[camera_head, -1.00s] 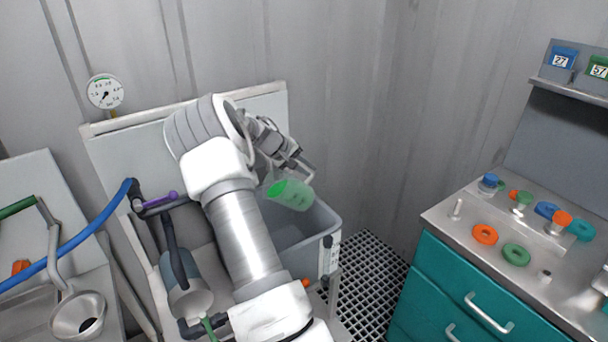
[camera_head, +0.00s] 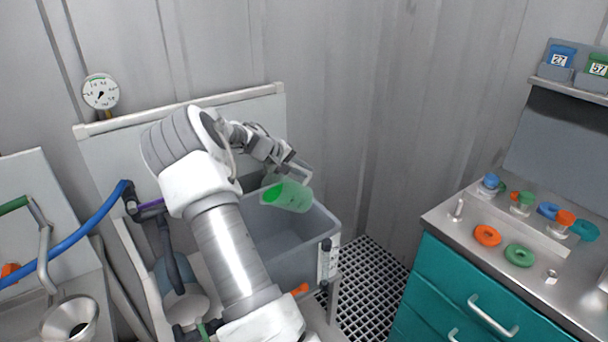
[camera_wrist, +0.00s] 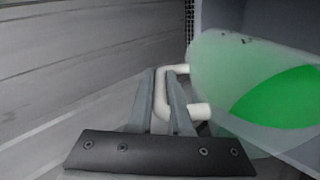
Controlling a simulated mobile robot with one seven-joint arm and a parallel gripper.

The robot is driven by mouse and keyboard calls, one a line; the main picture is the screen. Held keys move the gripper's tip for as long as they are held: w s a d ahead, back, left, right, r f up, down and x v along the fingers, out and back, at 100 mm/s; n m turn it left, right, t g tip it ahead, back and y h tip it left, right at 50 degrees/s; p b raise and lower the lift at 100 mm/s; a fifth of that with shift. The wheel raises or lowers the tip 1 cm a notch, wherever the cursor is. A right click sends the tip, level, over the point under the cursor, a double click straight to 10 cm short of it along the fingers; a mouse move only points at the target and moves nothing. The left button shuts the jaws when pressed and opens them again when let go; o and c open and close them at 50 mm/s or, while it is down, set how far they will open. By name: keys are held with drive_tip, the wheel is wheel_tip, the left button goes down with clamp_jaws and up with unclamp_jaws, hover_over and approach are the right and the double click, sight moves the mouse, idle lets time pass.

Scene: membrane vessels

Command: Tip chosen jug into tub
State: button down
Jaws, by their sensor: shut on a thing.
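My gripper (camera_wrist: 168,100) is shut on the pale handle of a translucent jug (camera_wrist: 225,75) in the wrist view. The jug has green in it, seen as a bright green patch. In the head view the jug (camera_head: 294,197) is tilted on its side, held over the grey tub (camera_head: 285,270). My gripper (camera_head: 290,165) is at the jug's upper side, partly hidden by my wrist. The tub's rim and inner walls show; part of its inside is hidden behind my arm. I cannot tell whether any liquid is falling.
A teal drawer bench (camera_head: 450,290) stands at the right, with coloured rings and small capped vessels on top. A blue hose (camera_head: 75,245) and a steel funnel (camera_head: 68,322) are at the left. A dark grate (camera_head: 365,290) lies between tub and bench.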

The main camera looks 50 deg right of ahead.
drive_tip(key=shift+a+r+h+b, duration=0.2)
drive_tip(key=shift+h+b, duration=0.2)
drive_tip(key=shift+b, duration=0.45)
drive_tip(key=shift+w+a+f+h+b, duration=0.1)
drive_tip(key=shift+a+f+h+b, duration=0.15)
drive_tip(key=shift+b, duration=0.65)
drive_tip(key=shift+w+a+r+g+h+b, duration=0.1)
drive_tip(key=shift+a+g+h+b, duration=0.3)
drive_tip(key=shift+b, duration=0.75)
drive_tip(key=shift+r+h+b, duration=0.15)
drive_tip(key=shift+h+b, duration=0.1)
drive_tip(key=shift+b, duration=0.15)
drive_tip(key=shift+a+b, duration=0.15)
drive_tip(key=shift+b, duration=0.25)
drive_tip(key=shift+w+a+f+h+b, duration=0.15)
drive_tip(key=shift+f+h+b, duration=0.15)
drive_tip(key=shift+b, duration=0.2)
drive_tip(key=shift+a, duration=0.1)
drive_tip(key=shift+a+h+b, duration=0.3)
drive_tip(key=shift+h+b, duration=0.2)
drive_tip(key=shift+b, duration=0.7)
drive_tip(key=shift+a+r+b, duration=0.1)
drive_tip(key=shift+a+b, duration=0.1)
drive_tip(key=shift+b, duration=0.15)
